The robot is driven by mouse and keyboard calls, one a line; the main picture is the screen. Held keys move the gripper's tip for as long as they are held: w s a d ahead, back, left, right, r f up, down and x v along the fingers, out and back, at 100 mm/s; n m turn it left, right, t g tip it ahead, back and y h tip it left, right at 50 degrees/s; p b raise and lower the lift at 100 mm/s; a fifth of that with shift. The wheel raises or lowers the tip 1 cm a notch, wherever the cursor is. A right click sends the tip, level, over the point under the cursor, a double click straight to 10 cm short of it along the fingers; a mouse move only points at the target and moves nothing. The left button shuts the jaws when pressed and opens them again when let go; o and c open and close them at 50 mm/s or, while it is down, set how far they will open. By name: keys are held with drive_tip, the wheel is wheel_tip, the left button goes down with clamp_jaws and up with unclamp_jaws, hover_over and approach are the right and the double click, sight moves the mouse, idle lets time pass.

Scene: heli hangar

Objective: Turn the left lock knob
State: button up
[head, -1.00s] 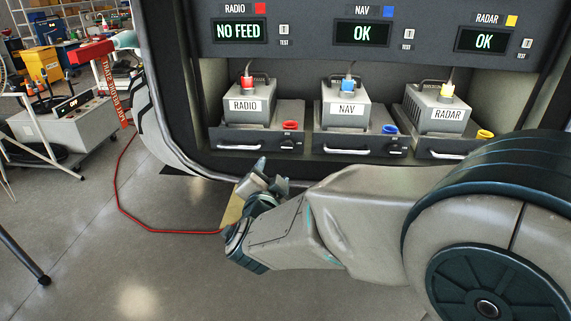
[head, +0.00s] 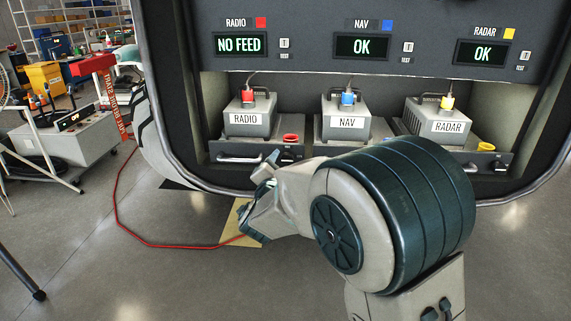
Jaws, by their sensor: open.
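The left lock knob (head: 286,157) is a small dark knob on the front of the RADIO tray, right of its handle (head: 238,158) and below a red ring cap (head: 290,138). My gripper (head: 268,168) is just below and left of the knob, in front of the tray's lower edge. It looks open and empty, with its fingers pointing up toward the tray. I cannot tell whether a fingertip touches anything. The grey RADIO box (head: 248,116) sits on its tray with a red plug on top. The RADIO display (head: 240,44) reads NO FEED.
The NAV box (head: 347,117) and RADAR box (head: 438,122) stand to the right, both displays reading OK. A red cable (head: 118,205) lies on the floor at left, near a grey cart (head: 75,140).

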drive_tip(key=shift+w+d, duration=0.1)
drive_tip(key=shift+w, duration=0.55)
drive_tip(key=c, duration=1)
drive_tip(key=shift+o, duration=0.2)
